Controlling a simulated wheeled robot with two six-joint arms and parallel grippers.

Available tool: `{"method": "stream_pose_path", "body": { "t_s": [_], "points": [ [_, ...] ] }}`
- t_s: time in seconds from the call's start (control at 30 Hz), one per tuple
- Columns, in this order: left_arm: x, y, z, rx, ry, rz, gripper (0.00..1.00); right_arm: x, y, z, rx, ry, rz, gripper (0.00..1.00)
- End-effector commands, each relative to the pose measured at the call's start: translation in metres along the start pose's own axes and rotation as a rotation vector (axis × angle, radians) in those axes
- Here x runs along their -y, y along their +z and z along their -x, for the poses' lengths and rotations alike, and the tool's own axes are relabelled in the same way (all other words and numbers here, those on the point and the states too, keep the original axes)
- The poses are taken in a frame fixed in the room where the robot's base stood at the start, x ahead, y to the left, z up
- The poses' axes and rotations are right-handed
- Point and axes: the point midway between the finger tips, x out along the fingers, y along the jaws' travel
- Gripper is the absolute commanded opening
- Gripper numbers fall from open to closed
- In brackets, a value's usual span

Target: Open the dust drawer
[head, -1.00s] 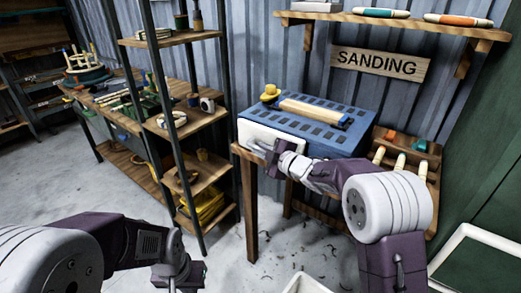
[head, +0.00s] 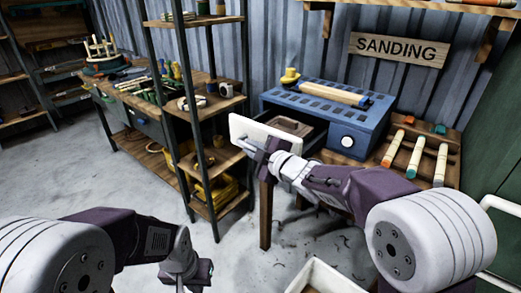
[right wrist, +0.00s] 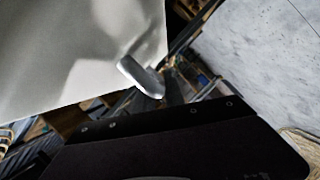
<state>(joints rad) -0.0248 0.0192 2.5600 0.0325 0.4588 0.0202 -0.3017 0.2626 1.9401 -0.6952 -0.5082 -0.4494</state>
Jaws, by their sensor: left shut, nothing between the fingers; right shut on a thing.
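The blue sanding unit (head: 375,128) stands on a wooden bench under the SANDING sign. Its dust drawer, with a white front (head: 248,128), stands pulled out to the left, and brown material shows inside it. My right gripper (head: 258,152) is shut at the drawer front, on its handle; most of the grip is hidden in the head view. In the right wrist view the pale drawer front (right wrist: 75,45) and a silvery handle (right wrist: 142,77) are close by. My left gripper (head: 198,275) is low at the bottom, shut and empty, away from the unit.
A shelf rack (head: 205,105) stands left of the drawer. Wooden-handled tools (head: 417,154) lie in a rack at right. A pale bin (head: 322,278) is on the floor below. Clear floor lies between my arms.

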Motion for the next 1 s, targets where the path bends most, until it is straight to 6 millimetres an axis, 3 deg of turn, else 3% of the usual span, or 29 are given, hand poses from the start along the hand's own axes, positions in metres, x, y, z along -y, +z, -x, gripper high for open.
{"method": "stream_pose_path", "body": {
  "t_s": [0.2, 0.67, 0.7, 0.73, 1.0],
  "points": [
    [0.000, 0.001, -0.014, 0.000, 0.000, 0.000, 0.00, 0.013, -0.013, 0.005, 0.002, -0.003, -0.001, 0.00],
    [0.000, 0.001, -0.015, 0.000, 0.000, 0.000, 0.00, 0.014, -0.016, 0.007, 0.004, -0.003, -0.002, 0.00],
    [0.000, 0.001, -0.015, 0.000, 0.000, 0.000, 0.00, 0.014, -0.016, 0.007, 0.004, -0.003, -0.002, 0.26],
    [0.000, 0.001, -0.015, 0.000, 0.000, 0.000, 0.00, 0.014, -0.016, 0.007, 0.003, -0.003, -0.002, 0.34],
    [0.000, 0.002, -0.015, 0.000, 0.000, 0.000, 0.00, 0.013, -0.017, 0.007, 0.002, -0.002, -0.002, 0.36]
  ]
}}
